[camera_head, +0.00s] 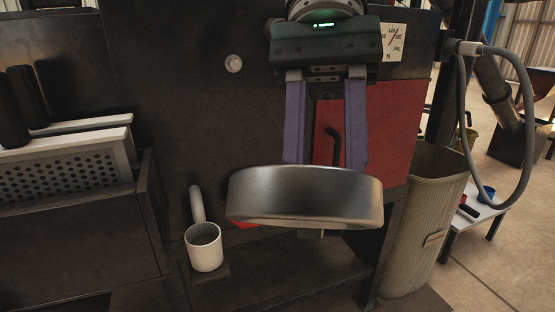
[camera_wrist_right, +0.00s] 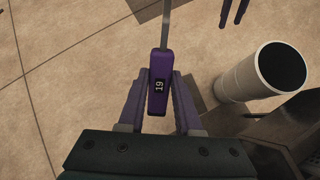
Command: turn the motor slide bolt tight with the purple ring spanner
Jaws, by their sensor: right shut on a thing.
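In the right wrist view my right gripper (camera_wrist_right: 158,95) is shut on the purple handle of the spanner (camera_wrist_right: 158,82). The handle is marked 19, and its grey shaft runs up out of the picture, so the ring end is hidden.
A red plate (camera_head: 390,125) with a black hook stands behind the left gripper. A white mug (camera_head: 204,248) is at the lower left. A perforated box (camera_head: 65,175) is at the left, a ribbed bin (camera_head: 420,225) at the right. A pale cylinder (camera_wrist_right: 240,85) is near my right gripper.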

